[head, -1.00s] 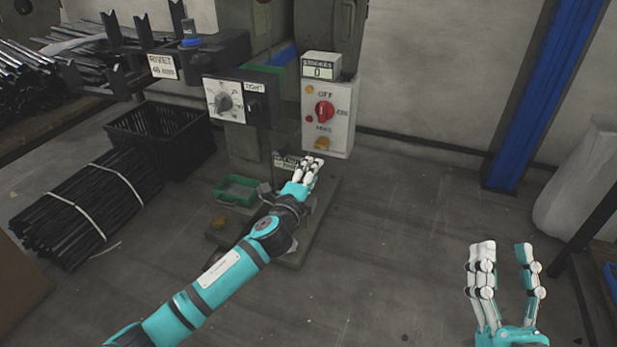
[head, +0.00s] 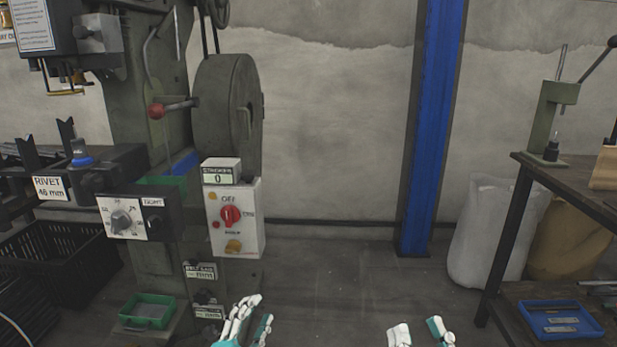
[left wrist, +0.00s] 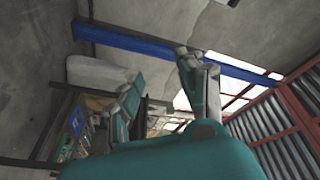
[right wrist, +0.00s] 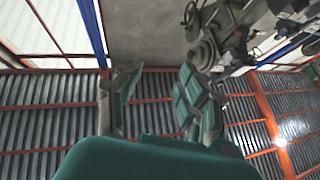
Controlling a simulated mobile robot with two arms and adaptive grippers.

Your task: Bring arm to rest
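My left gripper (head: 249,324) is at the bottom of the head view, in front of the rivet press (head: 222,110). Its fingers are apart with nothing between them; the left wrist view also shows the spread fingers (left wrist: 165,95). My right gripper (head: 418,334) is at the bottom edge of the head view, right of the left one. Its fingers are apart and empty, as the right wrist view (right wrist: 155,105) also shows. Only the fingertips of the right gripper show in the head view. Neither gripper touches the press.
The press carries a white control box (head: 236,218) with a red knob and a dial panel (head: 126,218). A green tray (head: 147,311) sits at its base. A blue post (head: 432,130), white sacks (head: 487,235) and a workbench (head: 570,190) stand right. Floor between is clear.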

